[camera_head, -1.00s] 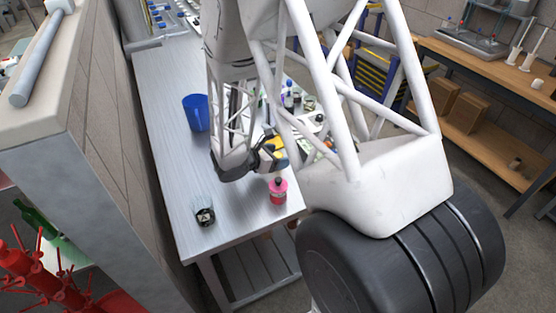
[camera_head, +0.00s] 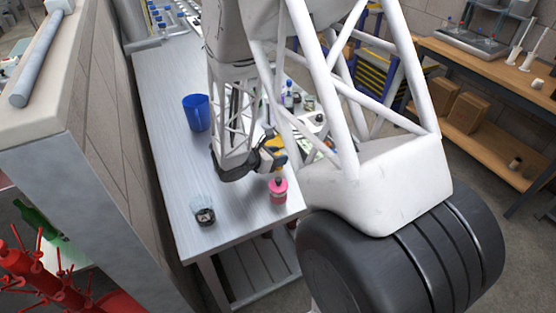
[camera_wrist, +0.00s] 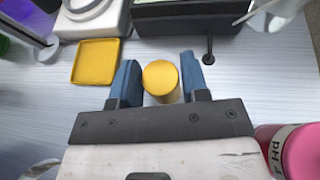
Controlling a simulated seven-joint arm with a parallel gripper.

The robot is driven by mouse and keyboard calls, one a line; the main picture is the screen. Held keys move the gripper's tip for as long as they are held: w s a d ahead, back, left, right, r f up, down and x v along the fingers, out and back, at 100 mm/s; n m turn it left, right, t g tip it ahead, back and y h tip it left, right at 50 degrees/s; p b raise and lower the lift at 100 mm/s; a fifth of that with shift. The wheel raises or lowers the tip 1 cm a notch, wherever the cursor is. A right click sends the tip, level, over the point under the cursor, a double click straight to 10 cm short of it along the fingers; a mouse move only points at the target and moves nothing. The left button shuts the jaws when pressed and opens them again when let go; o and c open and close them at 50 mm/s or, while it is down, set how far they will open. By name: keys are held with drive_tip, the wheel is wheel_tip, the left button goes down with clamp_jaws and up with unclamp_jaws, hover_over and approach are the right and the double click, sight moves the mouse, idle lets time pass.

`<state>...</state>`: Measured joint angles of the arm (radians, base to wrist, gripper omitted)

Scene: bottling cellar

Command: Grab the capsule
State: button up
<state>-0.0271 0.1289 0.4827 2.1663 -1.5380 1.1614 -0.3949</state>
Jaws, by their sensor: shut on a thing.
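The capsule (camera_wrist: 161,79), a yellow, round-topped cylinder, sits between the two blue fingers of my gripper (camera_wrist: 159,74) in the wrist view. The fingers are shut on it, one on each side. Its lower part is hidden by the dark gripper body. In the head view my gripper (camera_head: 272,153) is low over the right side of the metal table (camera_head: 170,150), largely screened by my arm. I cannot tell there whether the capsule is off the table.
A pink bottle (camera_head: 278,190) stands close to my gripper, and at right in the wrist view (camera_wrist: 300,152). A yellow square tray (camera_wrist: 97,61) lies left of the capsule.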

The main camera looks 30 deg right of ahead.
drive_tip(key=shift+r, duration=0.15)
drive_tip(key=shift+r, duration=4.85)
